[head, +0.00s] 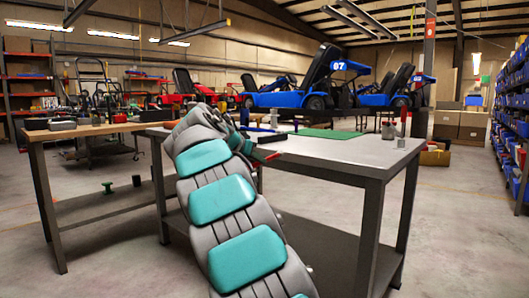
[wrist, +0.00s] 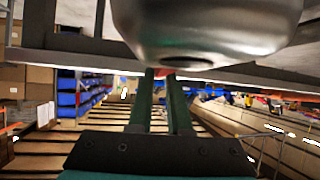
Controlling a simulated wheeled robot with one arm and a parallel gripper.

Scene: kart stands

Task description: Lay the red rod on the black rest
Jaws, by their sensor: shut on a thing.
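My gripper (wrist: 161,76) is shut, its two dark green fingers close together, with a small piece of the red rod (wrist: 169,77) showing between their tips in the wrist view. In the head view the red rod (head: 272,138) shows as a short red bar just right of my arm's far end, near the left side of the grey table; most of my gripper is hidden there by my arm. I cannot tell whether the rod touches the tabletop.
The grey table (head: 345,152) carries a green mat (head: 328,133), a grey cylinder (head: 388,131) and a red-topped upright piece (head: 403,116). A wooden bench (head: 92,128) with dark blocks stands to the left.

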